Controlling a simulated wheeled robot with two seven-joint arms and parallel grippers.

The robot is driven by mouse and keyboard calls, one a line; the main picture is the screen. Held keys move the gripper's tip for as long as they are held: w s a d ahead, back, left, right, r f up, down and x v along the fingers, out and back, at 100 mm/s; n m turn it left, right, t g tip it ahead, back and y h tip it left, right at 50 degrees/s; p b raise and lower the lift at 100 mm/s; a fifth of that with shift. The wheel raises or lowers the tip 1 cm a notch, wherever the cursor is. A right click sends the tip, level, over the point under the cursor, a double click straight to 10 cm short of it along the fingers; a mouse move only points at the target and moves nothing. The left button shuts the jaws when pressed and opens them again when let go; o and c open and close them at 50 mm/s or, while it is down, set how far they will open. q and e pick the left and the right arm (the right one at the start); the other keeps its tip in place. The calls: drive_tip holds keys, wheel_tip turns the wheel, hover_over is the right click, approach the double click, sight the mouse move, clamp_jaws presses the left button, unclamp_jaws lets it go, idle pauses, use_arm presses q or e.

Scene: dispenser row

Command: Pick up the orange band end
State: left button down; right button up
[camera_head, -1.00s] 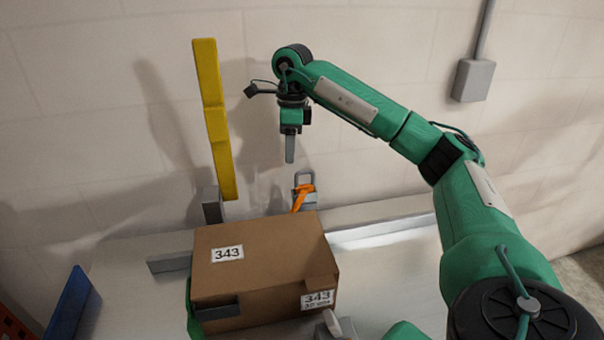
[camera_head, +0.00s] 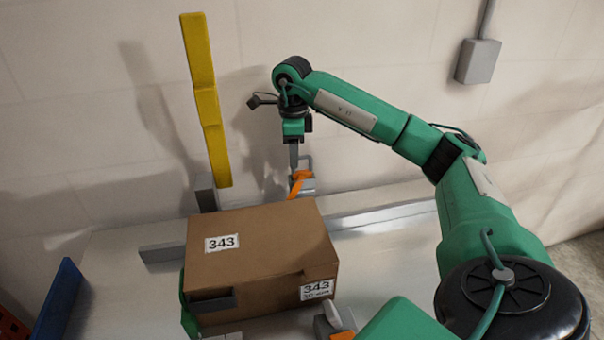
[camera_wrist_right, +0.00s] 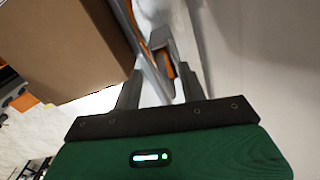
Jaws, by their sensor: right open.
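The orange band end (camera_head: 300,181) sticks up from a small grey dispenser (camera_head: 306,187) behind the box, near the wall. My right gripper (camera_head: 294,166) points down just above and beside it, open. In the right wrist view, an orange strip (camera_wrist_right: 170,70) shows at the dispenser, ahead of and between the two open fingers (camera_wrist_right: 160,90); contact cannot be made out. The brown box (camera_head: 255,250), labelled 343, stands in front. A green part, likely my left gripper (camera_head: 189,318), is mostly hidden at the box's left side; its jaws cannot be read.
A tall yellow post (camera_head: 207,105) stands left of the right gripper. A low grey rail (camera_head: 385,213) runs behind the box to the right. A grey part with orange (camera_head: 335,322) sits at the box's front. A blue panel (camera_head: 60,300) is at far left.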

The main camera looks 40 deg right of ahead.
sight(294, 172)
wheel_tip(294, 172, down, 4)
drive_tip(key=shift+w+d+r+p, duration=0.1)
drive_tip(key=shift+p, duration=0.3)
drive_tip(key=shift+f, duration=0.65)
use_arm(q)
drive_tip(key=shift+s+a+f, duration=0.2)
drive_tip(key=shift+s, duration=0.6)
use_arm(e)
clamp_jaws()
